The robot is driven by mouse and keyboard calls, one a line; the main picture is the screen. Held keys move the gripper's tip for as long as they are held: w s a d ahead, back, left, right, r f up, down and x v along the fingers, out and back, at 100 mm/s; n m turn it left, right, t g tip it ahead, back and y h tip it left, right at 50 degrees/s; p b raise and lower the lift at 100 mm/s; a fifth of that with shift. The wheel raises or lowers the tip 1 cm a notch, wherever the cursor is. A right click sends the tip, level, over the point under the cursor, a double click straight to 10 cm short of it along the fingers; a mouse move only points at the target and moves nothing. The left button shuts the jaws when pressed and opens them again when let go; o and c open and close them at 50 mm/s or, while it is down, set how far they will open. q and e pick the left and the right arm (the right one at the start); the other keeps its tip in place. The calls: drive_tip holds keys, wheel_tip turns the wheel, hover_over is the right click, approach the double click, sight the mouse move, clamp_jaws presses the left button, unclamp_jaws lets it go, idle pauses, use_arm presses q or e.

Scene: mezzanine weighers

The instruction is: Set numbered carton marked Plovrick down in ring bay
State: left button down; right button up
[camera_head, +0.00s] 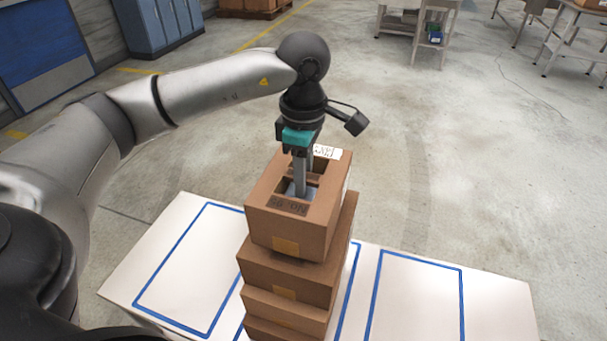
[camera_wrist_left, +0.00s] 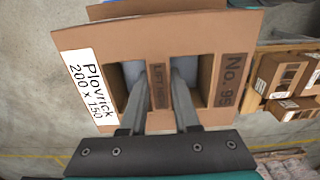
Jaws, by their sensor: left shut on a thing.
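The brown carton (camera_head: 285,228) marked Plovrick is at the top of a stack of cartons in the head view. Its white label (camera_wrist_left: 88,85) reads Plovrick 200 x 150 in the wrist view, and No. 95 is printed at its other end. My left gripper (camera_head: 303,182) points down into the two openings in its top and is shut on the strip between them (camera_wrist_left: 158,85). I cannot tell whether the carton rests on the one below or hangs just above it. My right gripper is not in view. Blue rectangles mark the white table; no bay name is readable.
Several more cartons (camera_head: 290,277) are stacked below, slightly out of line. The left blue-outlined bay (camera_head: 190,270) and right one (camera_head: 420,300) are empty on the white table (camera_head: 500,310). Workbenches (camera_head: 415,20) and blue cabinets (camera_head: 160,25) stand far back.

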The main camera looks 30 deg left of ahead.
use_arm(q)
drive_tip(key=shift+f+b, duration=0.35)
drive_tip(key=shift+f, duration=0.3)
drive_tip(key=shift+f, duration=0.2)
drive_tip(key=c, duration=0.6)
unclamp_jaws()
drive_tip(key=shift+o, duration=0.2)
wheel_tip(320, 180, up, 15)
drive_tip(key=p, duration=0.2)
